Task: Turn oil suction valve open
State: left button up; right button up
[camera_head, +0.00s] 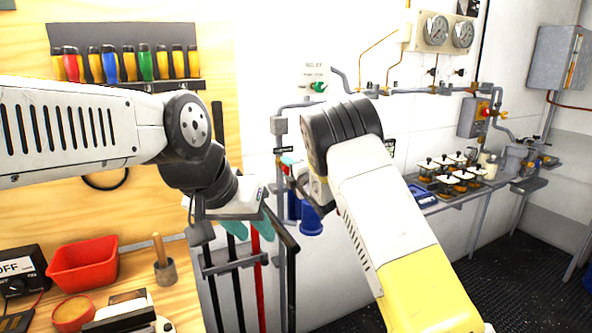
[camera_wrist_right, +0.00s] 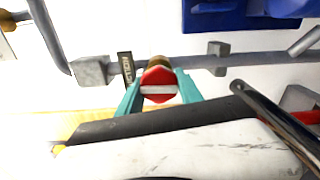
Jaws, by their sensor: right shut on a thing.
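The oil suction valve's red round knob (camera_wrist_right: 158,76) with a white bar sits on a grey pipe in the right wrist view. A small dark tag with blurred lettering is beside it. My right gripper (camera_wrist_right: 160,92) has one teal finger on each side of the knob and is shut on it. In the head view, my right gripper (camera_head: 288,163) is at the wall pipe, and my own wrist hides most of the valve. My left gripper (camera_head: 250,228) points down with its teal fingers apart, empty, lower and to the left of the valve.
Blue containers (camera_head: 311,220) hang just below the valve area. A rack with dark bars and a red bar (camera_head: 257,275) stands under my left gripper. A workbench with a red bin (camera_head: 83,264) is at lower left. A shelf of several small jars (camera_head: 450,175) is at right.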

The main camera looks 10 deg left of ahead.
jog(key=shift+f+n, duration=0.1)
jog(key=shift+n, duration=0.2)
dwell(0.4)
jog(key=o, duration=1.4)
jog(key=v, duration=0.8)
jog(key=shift+w, duration=0.1)
